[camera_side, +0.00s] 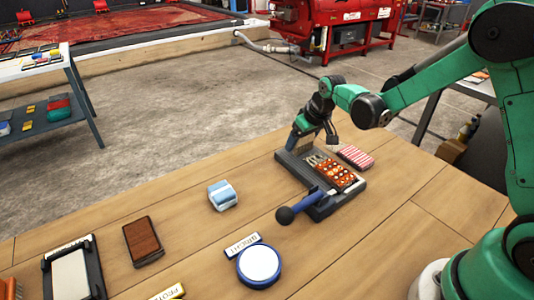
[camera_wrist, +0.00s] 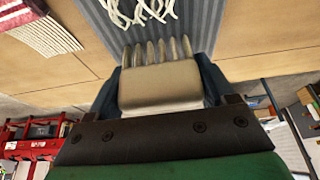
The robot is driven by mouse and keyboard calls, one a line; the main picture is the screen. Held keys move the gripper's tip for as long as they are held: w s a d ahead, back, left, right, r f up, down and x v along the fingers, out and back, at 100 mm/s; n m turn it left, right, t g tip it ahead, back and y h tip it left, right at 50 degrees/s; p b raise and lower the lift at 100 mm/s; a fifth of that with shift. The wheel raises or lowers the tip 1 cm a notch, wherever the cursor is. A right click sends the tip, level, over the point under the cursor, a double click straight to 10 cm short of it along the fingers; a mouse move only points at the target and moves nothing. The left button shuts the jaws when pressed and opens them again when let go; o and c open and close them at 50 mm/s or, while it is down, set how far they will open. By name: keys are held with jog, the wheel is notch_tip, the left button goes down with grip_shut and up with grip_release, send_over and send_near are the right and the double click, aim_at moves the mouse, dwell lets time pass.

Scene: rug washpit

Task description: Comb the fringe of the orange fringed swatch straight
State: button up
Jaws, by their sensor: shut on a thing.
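The orange fringed swatch (camera_side: 338,174) has a pale dotted pattern and lies on a dark grey ribbed board (camera_side: 322,209). Its white fringe (camera_side: 315,158) points toward my gripper, and in the wrist view the fringe strands (camera_wrist: 143,10) look wavy and uneven. My gripper (camera_side: 303,133) is shut on a comb (camera_side: 305,145) with a beige body and metal tines. In the wrist view the comb (camera_wrist: 160,85) sits between dark blue fingers, tines toward the fringe. The tines look just short of the strand ends; whether they touch the board is unclear.
A blue lever with a black knob (camera_side: 285,215) sticks out at the board's near end. A red-and-white striped swatch (camera_side: 355,157) lies beside the board. A blue-and-white block (camera_side: 222,195), brown brush-like block (camera_side: 143,242) and round blue-rimmed dish (camera_side: 259,264) stand left and in front.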

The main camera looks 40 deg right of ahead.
jog(key=shift+w, duration=0.25)
jog(key=shift+r, duration=2.5)
jog(key=s, duration=0.4)
jog(key=shift+s, duration=0.4)
jog(key=shift+s+f, duration=0.1)
jog(key=shift+f, duration=1.9)
